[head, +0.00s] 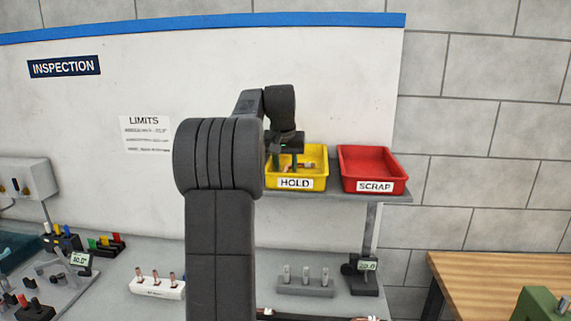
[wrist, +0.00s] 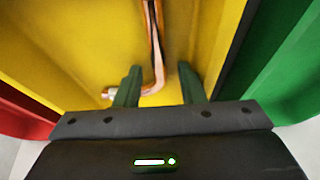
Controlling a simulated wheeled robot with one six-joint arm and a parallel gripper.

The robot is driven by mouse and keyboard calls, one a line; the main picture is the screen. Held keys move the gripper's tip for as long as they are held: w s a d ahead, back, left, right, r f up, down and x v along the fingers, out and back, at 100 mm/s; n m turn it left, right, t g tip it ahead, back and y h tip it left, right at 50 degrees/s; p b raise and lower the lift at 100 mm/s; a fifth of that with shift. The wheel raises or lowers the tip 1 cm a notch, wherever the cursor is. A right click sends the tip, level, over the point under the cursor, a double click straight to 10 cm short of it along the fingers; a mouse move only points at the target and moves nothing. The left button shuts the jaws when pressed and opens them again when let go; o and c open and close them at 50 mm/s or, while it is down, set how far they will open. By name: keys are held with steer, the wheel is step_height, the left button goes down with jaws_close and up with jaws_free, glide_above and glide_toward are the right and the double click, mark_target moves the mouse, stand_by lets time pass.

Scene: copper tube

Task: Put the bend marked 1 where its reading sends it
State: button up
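A copper bend (wrist: 156,45) lies in the yellow HOLD tray, with a long leg and a short end turned to the left in the wrist view. Copper also shows inside the tray in the head view (head: 308,167). No mark on it is readable. My gripper (wrist: 160,88) is over the yellow tray (wrist: 60,60), its green fingers apart with the bend beyond and between them, not gripped. In the head view my gripper (head: 285,162) points down into the HOLD tray (head: 312,184). The red SCRAP tray (head: 374,170) stands to its right and looks empty.
A green surface (wrist: 290,65) borders the yellow tray in the wrist view. A LIMITS notice (head: 146,134) hangs on the board, too small to read.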

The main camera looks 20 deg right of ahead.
steer(key=v, duration=1.2)
steer(key=shift+r+b, duration=0.15)
steer(key=shift+b, duration=0.2)
steer(key=p+x, duration=0.1)
steer(key=x, duration=1)
steer(key=shift+w+d+f, duration=0.1)
steer(key=shift+w+f, duration=0.1)
steer(key=shift+f, duration=0.15)
steer(key=shift+r, duration=1.2)
steer(key=shift+f, duration=0.1)
